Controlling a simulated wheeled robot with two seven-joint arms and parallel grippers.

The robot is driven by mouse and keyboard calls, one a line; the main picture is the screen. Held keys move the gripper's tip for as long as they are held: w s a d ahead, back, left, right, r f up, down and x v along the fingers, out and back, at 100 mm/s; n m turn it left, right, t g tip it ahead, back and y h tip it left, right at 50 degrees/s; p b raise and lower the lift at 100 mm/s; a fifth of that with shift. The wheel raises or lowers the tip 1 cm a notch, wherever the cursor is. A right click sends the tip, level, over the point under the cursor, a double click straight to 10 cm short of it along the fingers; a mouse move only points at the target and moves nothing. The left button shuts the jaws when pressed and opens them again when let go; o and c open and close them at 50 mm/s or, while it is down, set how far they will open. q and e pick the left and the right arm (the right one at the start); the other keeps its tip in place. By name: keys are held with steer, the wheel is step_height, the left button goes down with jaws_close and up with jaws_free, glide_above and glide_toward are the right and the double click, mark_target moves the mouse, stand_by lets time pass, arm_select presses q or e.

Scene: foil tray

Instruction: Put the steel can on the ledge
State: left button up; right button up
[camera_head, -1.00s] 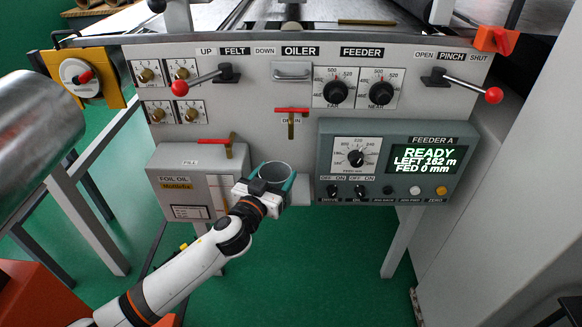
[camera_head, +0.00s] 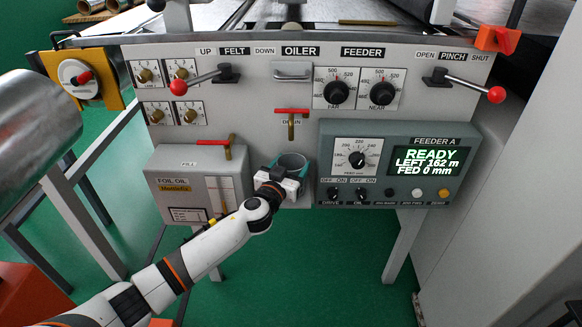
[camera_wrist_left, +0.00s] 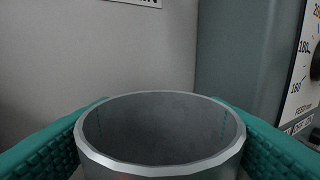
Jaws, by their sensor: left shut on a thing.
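The steel can (camera_head: 292,161) is a grey, open-topped cylinder below the drain valve, upright as far as I can see. My left gripper (camera_head: 287,172) is shut on it, with the teal fingers on either side. In the left wrist view the can (camera_wrist_left: 160,163) shows its round rim and bare inside between the two teal fingers. The ledge (camera_head: 302,201) is a small pale strip low on the machine front, mostly hidden behind the gripper and can. I cannot tell whether the can touches it. My right gripper is not in view.
The brass drain valve (camera_head: 291,124) with its red handle hangs just above the can. The feeder panel (camera_head: 330,140) juts out close on the right. Open green floor lies below.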

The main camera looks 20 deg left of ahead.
arm_select(q)
steer(key=o, duration=1.2)
steer(key=shift+c, duration=0.2)
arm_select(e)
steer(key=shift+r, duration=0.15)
